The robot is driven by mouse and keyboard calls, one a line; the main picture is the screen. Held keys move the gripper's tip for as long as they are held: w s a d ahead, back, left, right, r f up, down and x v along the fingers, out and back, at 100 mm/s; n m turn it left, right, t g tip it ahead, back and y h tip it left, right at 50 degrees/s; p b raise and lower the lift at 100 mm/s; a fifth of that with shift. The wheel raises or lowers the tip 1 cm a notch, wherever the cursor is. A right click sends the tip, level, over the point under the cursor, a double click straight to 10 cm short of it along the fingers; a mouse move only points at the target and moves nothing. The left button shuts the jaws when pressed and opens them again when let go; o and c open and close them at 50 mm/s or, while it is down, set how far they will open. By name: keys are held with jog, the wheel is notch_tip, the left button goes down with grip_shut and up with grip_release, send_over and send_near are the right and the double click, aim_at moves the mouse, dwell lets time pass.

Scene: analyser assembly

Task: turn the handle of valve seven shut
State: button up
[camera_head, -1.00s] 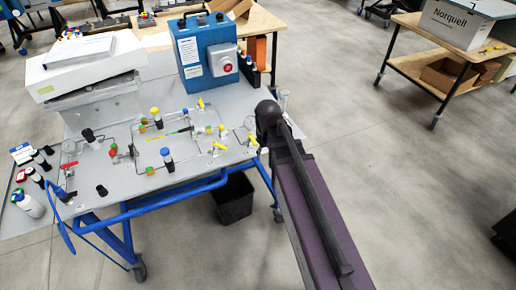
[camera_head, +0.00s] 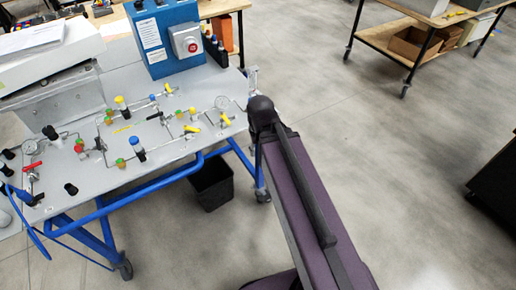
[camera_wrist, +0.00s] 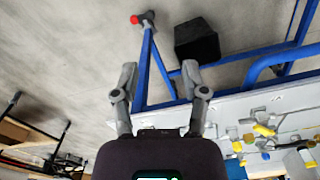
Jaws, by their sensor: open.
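The valve panel (camera_head: 170,165) is a grey bench top with thin pipes and several small valves. Yellow handles stand at its right, one at the front (camera_head: 192,129) and one near the right edge (camera_head: 225,119). Another yellow handle (camera_head: 168,88) is farther back. A black handle (camera_head: 155,116) is mid-panel and a red one (camera_head: 32,167) is at the left. I cannot read which is valve seven. My gripper (camera_wrist: 160,70) is open and empty in the wrist view, its fingers wide apart. Yellow handles (camera_wrist: 264,130) show to its right, apart from the fingers.
The blue trolley frame (camera_head: 135,195) runs along the bench front, with a black bin (camera_head: 211,185) beneath. A blue box (camera_head: 165,40) with a red button stands at the back.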

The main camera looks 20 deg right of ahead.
dwell(0.3)
notch_tip(320, 180, up, 12)
jog(key=n+p, duration=1.1)
jog(key=p, duration=0.1)
send_over(195, 129)
jog(key=shift+s+a, duration=0.1)
jog(key=shift+f+b, duration=0.25)
jog(key=shift+b, duration=0.05)
notch_tip(195, 129, down, 13)
jog(key=b, duration=1.3)
jog(key=shift+f, duration=0.2)
grip_shut()
